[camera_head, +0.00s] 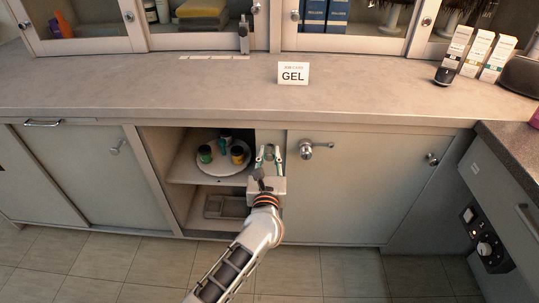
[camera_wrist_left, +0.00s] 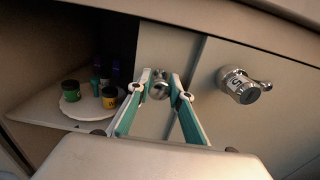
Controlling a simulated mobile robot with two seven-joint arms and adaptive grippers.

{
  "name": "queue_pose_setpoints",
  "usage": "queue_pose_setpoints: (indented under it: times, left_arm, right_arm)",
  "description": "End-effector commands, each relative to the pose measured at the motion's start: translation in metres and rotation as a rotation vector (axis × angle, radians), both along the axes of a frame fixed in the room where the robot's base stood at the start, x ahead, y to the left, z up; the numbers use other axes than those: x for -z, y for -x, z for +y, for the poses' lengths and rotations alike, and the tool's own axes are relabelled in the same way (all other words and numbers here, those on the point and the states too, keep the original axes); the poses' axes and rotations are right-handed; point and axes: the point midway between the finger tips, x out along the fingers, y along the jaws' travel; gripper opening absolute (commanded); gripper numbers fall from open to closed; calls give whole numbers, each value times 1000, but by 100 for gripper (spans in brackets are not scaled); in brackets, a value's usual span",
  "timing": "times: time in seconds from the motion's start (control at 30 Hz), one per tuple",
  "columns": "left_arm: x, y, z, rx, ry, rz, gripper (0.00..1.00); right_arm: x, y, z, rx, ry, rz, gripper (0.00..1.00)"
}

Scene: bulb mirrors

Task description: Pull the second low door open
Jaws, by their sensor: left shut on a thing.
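The second low door (camera_head: 270,137) shows as a narrow pale strip beside the open part of the low cabinet. The rest of it seems to lie behind the front panel on its right. My left gripper (camera_head: 269,151) is at this strip, its fingers shut on a small round metal knob. In the left wrist view, the knob (camera_wrist_left: 159,89) sits between the fingertips against the door (camera_wrist_left: 165,50). The opening to the left shows a shelf with a white plate (camera_head: 210,168) carrying a few small jars. My right gripper is not in view.
A metal lock (camera_head: 309,149) juts from the right-hand low panel (camera_head: 360,190), close to my gripper. The counter (camera_head: 180,85) overhangs above, with a GEL sign (camera_head: 293,73). A grey tray (camera_head: 226,207) lies in the lower compartment. The floor in front is clear.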

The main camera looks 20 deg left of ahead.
Motion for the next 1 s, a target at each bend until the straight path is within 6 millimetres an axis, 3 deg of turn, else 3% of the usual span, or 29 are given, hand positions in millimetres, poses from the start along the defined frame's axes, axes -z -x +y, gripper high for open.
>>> queue_pose_setpoints:
  times: [0.03,0.07,0.1,0.57,1.0]
  left_arm:
    - [2,1,-1,1,1,2,0]
    - [2,1,-1,1,1,2,28]
    - [2,0,-1,1,1,2,38]
    - [2,8,-3,1,2,2,38]
    - [2,87,-25,1,3,2,38]
  right_arm:
    - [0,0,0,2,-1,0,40]
    - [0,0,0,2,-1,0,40]
    - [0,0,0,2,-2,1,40]
    - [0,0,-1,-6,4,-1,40]
    - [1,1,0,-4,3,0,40]
